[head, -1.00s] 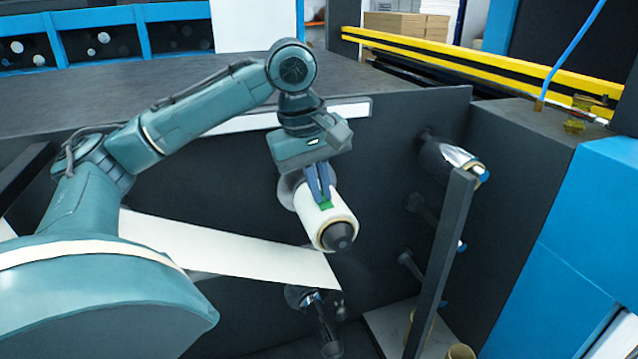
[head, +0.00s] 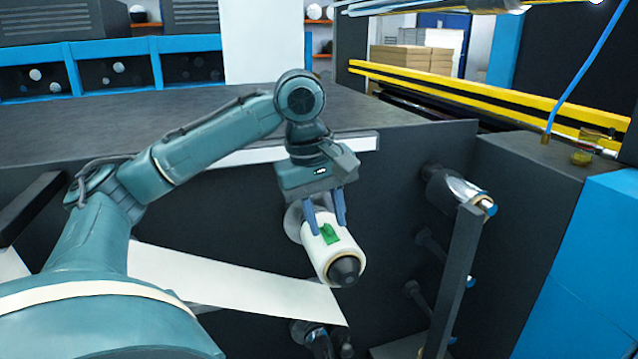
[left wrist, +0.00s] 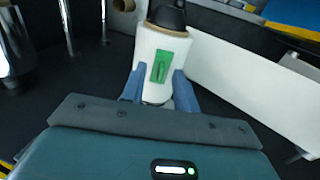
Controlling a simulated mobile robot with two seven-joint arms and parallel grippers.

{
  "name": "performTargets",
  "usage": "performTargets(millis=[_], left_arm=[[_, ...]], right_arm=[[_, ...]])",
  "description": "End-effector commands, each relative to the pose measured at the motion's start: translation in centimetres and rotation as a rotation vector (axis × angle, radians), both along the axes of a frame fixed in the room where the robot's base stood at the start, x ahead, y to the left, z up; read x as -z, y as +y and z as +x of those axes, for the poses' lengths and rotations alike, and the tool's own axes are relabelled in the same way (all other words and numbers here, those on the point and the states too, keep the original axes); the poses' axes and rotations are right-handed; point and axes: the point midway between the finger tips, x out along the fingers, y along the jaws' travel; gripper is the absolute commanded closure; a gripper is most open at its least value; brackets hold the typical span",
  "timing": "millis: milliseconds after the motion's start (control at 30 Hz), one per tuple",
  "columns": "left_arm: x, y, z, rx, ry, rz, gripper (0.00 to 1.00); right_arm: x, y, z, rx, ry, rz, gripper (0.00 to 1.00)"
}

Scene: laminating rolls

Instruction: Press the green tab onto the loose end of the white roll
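The white roll (head: 321,256) sits on a dark spindle that sticks out of the dark machine panel. The green tab (head: 331,234) lies on top of the roll, and it also shows in the left wrist view (left wrist: 162,66). My left gripper (head: 328,229) is open, with its blue fingers apart on either side of the roll near the tab. In the left wrist view the fingers (left wrist: 160,88) hold nothing between their tips. I cannot tell whether the fingers touch the roll. My right gripper is not in view.
A white web (head: 235,280) runs below and left of the roll. A silver-ended roller (head: 455,187) and a dark upright post (head: 458,275) stand to the right. A flat dark machine top (head: 400,125) lies behind the arm.

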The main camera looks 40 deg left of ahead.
Motion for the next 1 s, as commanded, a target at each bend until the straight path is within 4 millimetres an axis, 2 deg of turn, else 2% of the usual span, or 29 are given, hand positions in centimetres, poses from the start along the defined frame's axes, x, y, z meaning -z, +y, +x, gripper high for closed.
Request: performTargets(millis=[333, 1000], left_arm=[[-7.5, 0.7, -1.3, 0.001, -0.006, -0.001, 0.7], [-11.7, 1.1, -2.1, 0.001, 0.0, 0.0, 0.7]], right_arm=[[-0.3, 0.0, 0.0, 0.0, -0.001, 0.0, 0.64], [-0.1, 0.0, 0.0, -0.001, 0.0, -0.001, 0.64]])
